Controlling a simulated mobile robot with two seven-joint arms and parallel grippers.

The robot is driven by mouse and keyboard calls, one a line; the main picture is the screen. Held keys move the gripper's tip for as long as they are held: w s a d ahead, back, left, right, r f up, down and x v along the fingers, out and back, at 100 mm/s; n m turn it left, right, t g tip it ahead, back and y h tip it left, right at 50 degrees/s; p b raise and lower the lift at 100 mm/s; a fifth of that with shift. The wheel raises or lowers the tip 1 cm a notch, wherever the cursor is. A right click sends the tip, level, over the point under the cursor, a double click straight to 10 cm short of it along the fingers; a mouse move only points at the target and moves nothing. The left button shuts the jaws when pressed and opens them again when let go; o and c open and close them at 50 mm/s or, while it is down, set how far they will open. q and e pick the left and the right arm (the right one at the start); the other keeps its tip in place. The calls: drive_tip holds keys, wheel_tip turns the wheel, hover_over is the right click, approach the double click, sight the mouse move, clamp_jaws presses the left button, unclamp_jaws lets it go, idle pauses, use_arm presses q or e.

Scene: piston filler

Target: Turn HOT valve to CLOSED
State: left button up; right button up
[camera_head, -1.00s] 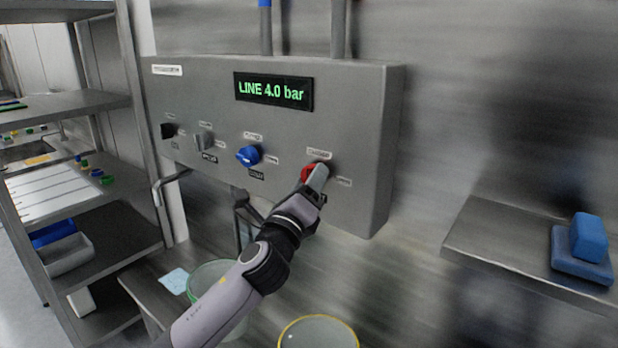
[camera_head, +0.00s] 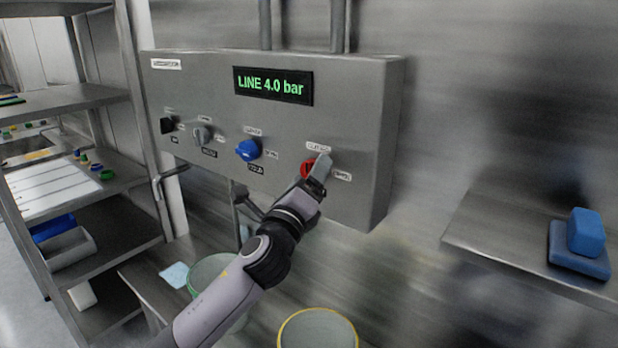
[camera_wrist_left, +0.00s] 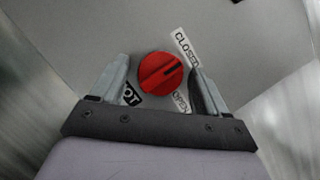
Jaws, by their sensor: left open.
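The HOT valve is a red round knob (camera_head: 306,169) at the right end of the grey wall panel. It also shows in the left wrist view (camera_wrist_left: 160,74), with a dark pointer line aimed to the upper right, between the CLOSED label (camera_wrist_left: 186,48) and the OPEN label (camera_wrist_left: 181,102), nearer CLOSED. A black HOT label (camera_wrist_left: 131,95), partly covered, is at its lower left. My left gripper (camera_head: 318,172) is at the knob; in the wrist view its fingers (camera_wrist_left: 160,88) stand apart, one on each side, with gaps to it. My right gripper is not in view.
The panel (camera_head: 355,120) carries a display (camera_head: 273,86) reading "LINE 4.0 bar". A blue knob (camera_head: 248,150), a grey knob (camera_head: 202,134) and a black knob (camera_head: 167,125) sit to the left. Buckets (camera_head: 318,330) stand below; a shelf (camera_head: 490,235) juts out at right.

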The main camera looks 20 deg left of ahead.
use_arm(q)
drive_tip(key=shift+s, duration=0.1)
drive_tip(key=b+v, duration=0.1)
drive_tip(key=v, duration=0.6)
drive_tip(key=shift+f, duration=0.15)
